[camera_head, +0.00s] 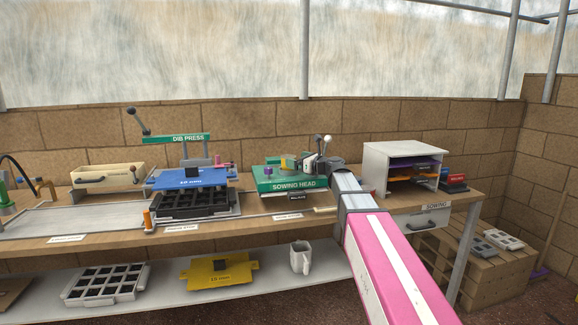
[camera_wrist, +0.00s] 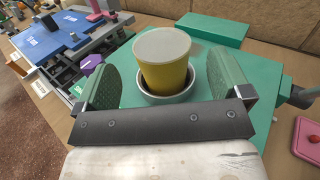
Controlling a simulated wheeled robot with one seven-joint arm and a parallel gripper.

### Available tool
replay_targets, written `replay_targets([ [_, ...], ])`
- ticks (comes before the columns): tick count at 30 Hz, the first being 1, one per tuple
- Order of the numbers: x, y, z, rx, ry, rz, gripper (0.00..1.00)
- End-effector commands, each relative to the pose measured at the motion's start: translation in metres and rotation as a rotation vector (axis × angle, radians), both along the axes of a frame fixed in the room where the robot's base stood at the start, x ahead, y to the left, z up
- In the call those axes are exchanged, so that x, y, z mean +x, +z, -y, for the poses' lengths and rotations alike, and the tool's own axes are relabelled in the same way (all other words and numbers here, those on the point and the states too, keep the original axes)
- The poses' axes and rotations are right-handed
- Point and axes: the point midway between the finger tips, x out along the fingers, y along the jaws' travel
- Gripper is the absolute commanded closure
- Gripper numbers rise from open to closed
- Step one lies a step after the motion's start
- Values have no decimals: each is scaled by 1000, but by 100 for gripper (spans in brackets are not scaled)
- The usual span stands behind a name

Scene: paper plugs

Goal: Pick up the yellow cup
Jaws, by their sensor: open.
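The yellow cup (camera_wrist: 165,75) stands upright in a round metal ring (camera_wrist: 168,98) on the green sowing head (camera_wrist: 120,58). Its top is a flat grey disc. My gripper (camera_wrist: 162,80) is open, with one green-padded finger on each side of the cup. A gap shows between the cup and each finger.
The dib press with its blue plate (camera_head: 190,178) stands left of the sowing head. A white shelf unit (camera_head: 385,160) with coloured trays is close on the right. A purple knob (camera_wrist: 91,63) sits beside the left finger. A white jug (camera_head: 300,257) stands on the lower shelf.

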Motion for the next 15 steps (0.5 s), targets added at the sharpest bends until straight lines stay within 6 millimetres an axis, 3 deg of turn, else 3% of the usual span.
replay_targets([
  [15, 35, -5, -40, -1, 0, 1, 5],
])
